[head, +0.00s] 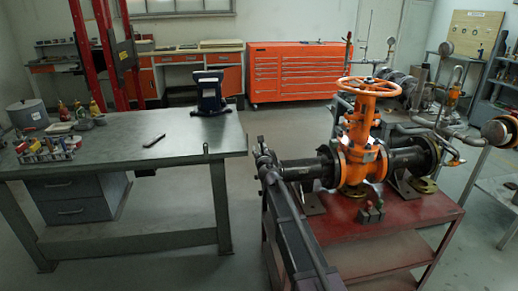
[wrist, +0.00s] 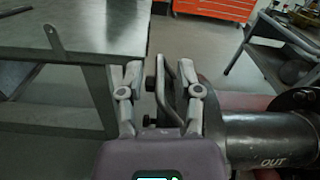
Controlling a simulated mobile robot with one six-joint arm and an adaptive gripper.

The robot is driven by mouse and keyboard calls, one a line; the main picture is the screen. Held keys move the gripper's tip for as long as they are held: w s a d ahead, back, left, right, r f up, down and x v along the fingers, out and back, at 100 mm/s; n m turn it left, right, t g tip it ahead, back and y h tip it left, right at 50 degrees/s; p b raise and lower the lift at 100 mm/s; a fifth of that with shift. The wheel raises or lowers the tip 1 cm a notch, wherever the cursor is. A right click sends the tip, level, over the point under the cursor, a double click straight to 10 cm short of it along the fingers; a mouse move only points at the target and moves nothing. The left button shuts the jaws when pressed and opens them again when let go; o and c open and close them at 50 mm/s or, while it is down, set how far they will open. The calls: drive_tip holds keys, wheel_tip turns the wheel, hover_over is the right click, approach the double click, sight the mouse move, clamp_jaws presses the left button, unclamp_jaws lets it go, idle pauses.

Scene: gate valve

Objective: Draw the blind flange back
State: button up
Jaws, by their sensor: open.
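The blind flange (wrist: 207,104) is a dark disc seen nearly edge-on at the left end of the pipe marked OUT in the wrist view. A thin bent grey handle (wrist: 164,88) and dark bolt ends stand out from its face. My gripper (wrist: 160,74) is open, with one finger on each side of the handle. Neither finger visibly grips it; contact cannot be told. The right finger covers part of the flange. In the head view my gripper (head: 264,158) is beside the left pipe end, and my arm hides most of the flange.
The orange gate valve (head: 357,150) with its handwheel (head: 369,87) stands on a red bench (head: 395,212). A grey table (head: 110,160) with a black device (head: 208,93) is to the left. A floor gap separates table and bench.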

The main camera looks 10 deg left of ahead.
drive_tip(key=shift+w+a, duration=0.1)
drive_tip(key=shift+w, duration=0.4)
drive_tip(key=shift+c, duration=0.3)
clamp_jaws()
drive_tip(key=shift+s+a, duration=0.2)
drive_tip(key=shift+a, duration=0.6)
drive_tip(key=shift+o, duration=0.3)
unclamp_jaws()
